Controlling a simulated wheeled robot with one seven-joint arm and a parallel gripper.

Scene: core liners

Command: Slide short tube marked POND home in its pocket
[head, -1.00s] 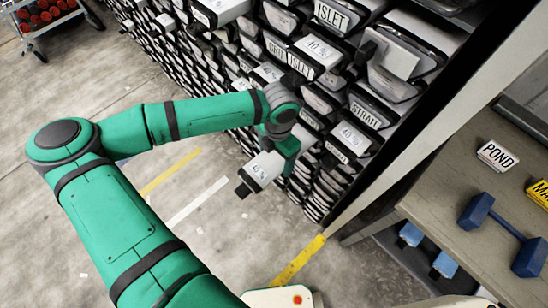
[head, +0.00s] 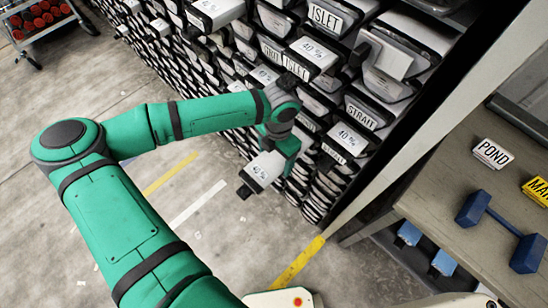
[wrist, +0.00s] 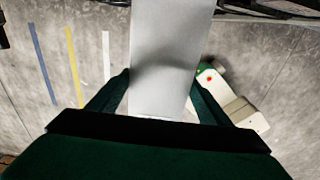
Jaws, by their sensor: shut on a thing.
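My gripper (head: 288,150) is shut on a short grey tube (head: 263,170) with a white label and a dark end cap. The tube is held in front of the rack's lower part, over the floor, with the dark end toward the lower left. In the wrist view the pale grey tube (wrist: 163,50) runs between the two fingers. I cannot read the name POND on it. The rack (head: 345,75) holds many dark-ended tubes in pockets, with labels such as ISLET, GRIT and STRAIT. I cannot make out a POND pocket.
Some tubes stick out of the rack. A cart with red items (head: 42,25) stands far left.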

